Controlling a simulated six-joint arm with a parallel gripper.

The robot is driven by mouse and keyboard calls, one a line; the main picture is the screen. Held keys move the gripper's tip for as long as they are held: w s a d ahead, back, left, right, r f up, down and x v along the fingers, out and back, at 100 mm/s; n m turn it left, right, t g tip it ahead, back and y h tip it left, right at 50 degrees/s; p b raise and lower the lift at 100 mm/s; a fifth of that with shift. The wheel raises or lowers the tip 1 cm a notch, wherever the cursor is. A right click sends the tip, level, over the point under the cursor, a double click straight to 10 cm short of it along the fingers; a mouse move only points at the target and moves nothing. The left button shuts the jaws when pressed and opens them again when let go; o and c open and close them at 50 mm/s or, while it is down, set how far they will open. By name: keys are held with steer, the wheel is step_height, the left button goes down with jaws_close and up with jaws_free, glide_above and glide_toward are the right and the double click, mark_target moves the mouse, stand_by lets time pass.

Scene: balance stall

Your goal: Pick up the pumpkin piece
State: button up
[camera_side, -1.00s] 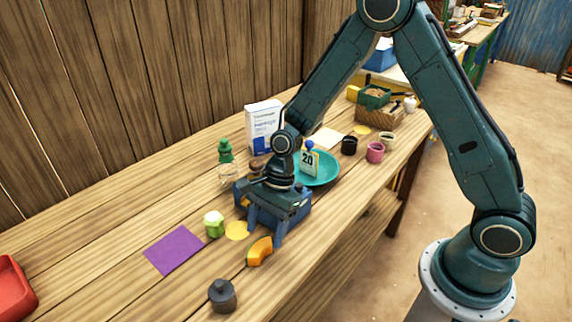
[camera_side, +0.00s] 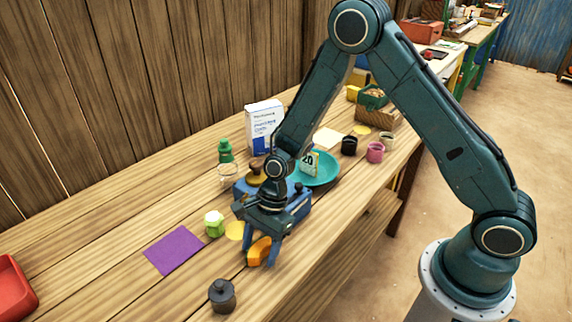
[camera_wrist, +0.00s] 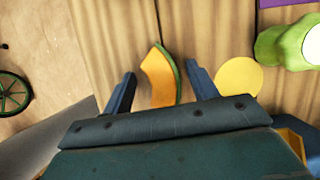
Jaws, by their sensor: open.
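The pumpkin piece (camera_side: 259,251) is an orange wedge with a green rind, lying on the wooden table near its front edge. In the wrist view the pumpkin piece (camera_wrist: 160,77) lies between the two fingers, with its near end hidden by the gripper body. My gripper (camera_side: 262,254) is open and low over the pumpkin piece, one finger on each side. In the wrist view my gripper (camera_wrist: 161,75) shows a gap on both sides of the piece. I cannot tell how high the fingertips are above the table.
A yellow disc (camera_side: 234,231) and a green vegetable piece (camera_side: 214,223) lie left of my gripper. A purple mat (camera_side: 174,250) and a dark weight (camera_side: 222,295) are nearby. A blue balance (camera_side: 297,207) with a teal pan (camera_side: 318,172) stands just behind.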

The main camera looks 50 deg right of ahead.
mark_target(260, 247)
stand_by(0.3)
steer(key=c, duration=1.1)
steer(key=shift+o, duration=0.2)
steer(key=shift+r, duration=0.15)
step_height(260, 247, up, 20)
stand_by(0.4)
